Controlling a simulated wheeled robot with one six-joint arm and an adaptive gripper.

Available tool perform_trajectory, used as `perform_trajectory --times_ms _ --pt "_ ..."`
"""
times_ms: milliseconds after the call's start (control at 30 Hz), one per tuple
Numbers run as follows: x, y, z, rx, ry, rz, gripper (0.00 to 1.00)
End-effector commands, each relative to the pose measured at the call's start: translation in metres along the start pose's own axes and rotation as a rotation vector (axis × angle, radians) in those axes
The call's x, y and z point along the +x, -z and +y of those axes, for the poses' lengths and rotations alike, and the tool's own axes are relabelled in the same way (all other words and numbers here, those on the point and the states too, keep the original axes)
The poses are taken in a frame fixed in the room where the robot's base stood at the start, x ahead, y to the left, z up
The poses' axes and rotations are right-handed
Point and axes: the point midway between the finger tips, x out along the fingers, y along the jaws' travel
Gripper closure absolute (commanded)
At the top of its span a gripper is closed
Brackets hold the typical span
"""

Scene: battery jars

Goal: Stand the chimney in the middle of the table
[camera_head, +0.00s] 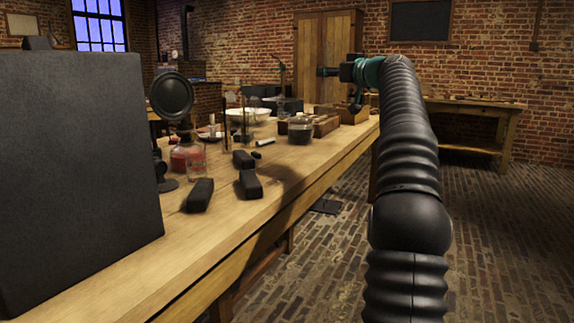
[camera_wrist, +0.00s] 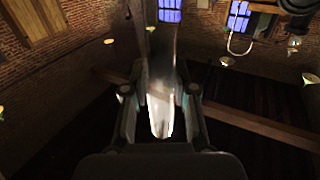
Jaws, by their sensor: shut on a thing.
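My gripper (camera_wrist: 160,92) shows in the wrist view with a finger on each side of a clear, glassy thing, which looks like the glass chimney (camera_wrist: 159,112). The gripper is shut on it. The chimney is pale and bright at its near end and fades into the dark background at its far end. In the head view my gripper (camera_head: 354,92) is small and dark, held above the far right part of the wooden table (camera_head: 228,222). The chimney is too small or hidden to make out there.
A large dark block (camera_head: 75,180) fills the table's near left. Dark bars (camera_head: 200,195) lie beside a glass bottle with red contents (camera_head: 190,157). A round dark disc on a stand (camera_head: 171,97), a glass jar (camera_head: 300,130) and a white bowl (camera_head: 247,115) stand farther back. The front edge strip is bare.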

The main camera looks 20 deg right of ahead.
Motion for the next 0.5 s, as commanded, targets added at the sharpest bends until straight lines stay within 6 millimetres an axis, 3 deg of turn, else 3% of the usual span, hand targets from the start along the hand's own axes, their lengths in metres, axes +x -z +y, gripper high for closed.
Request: perform_trajectory --times_ms 500 --pt "0.067 -0.057 -0.064 0.003 0.008 -0.002 1.00"
